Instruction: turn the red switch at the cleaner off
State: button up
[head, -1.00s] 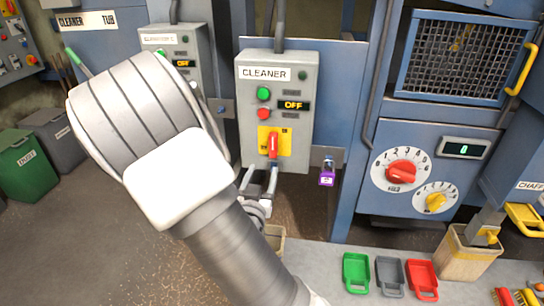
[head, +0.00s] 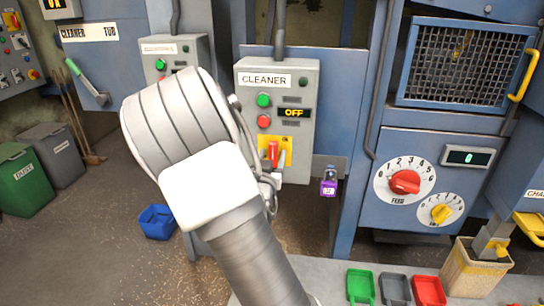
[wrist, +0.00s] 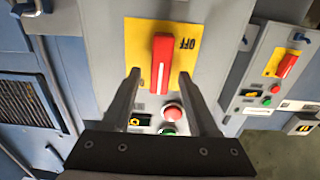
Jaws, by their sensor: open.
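The grey CLEANER switch box (head: 304,150) stands ahead, with a black display (head: 292,112) reading OFF. Its red switch (head: 273,151) sits on a yellow plate, partly hidden by my gripper. In the wrist view, the red switch (wrist: 160,62) stands upright on the yellow plate (wrist: 138,40), and an upside-down OFF mark is beside it. My gripper (wrist: 159,78) is open, one finger on each side of the switch's lower part. I cannot tell whether either finger touches it. In the head view, my gripper (head: 276,160) is at the box's lower part.
A green and a red button (head: 264,121) sit above the switch. A purple padlock (head: 328,187) hangs right of the box. A second switch box (head: 160,50) stands left, partly behind my arm; its red switch (wrist: 287,65) shows in the wrist view. Dials (head: 404,182) are at right.

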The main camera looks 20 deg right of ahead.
jog(key=shift+w+d, duration=0.15)
jog(key=shift+w, duration=0.1)
grip_shut()
